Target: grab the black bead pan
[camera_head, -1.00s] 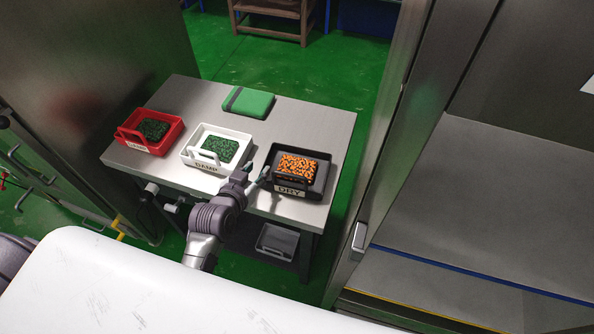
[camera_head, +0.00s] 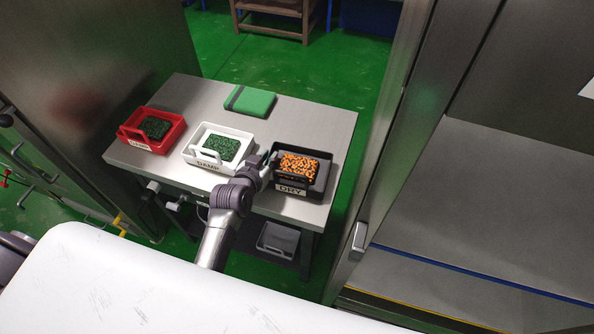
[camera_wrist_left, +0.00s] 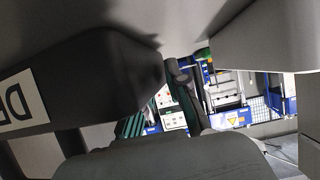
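The black bead pan (camera_head: 322,184) stands on the metal table at the right of the row, holding orange and black beads (camera_head: 298,166), with a DRY label on its front. My left gripper (camera_head: 267,168) is at the pan's left side, by its raised handle. The fingers overlap the handle area, so I cannot tell whether they are shut on it. In the left wrist view the pan's dark wall (camera_wrist_left: 95,75) and part of its label are very close at the left. My right gripper is not in view.
A white pan (camera_head: 191,154) labelled DAMP, with green beads, stands just left of my gripper. A red pan (camera_head: 165,146) stands further left. A green case (camera_head: 250,101) lies at the back of the table (camera_head: 315,125). A metal cabinet rises at the right.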

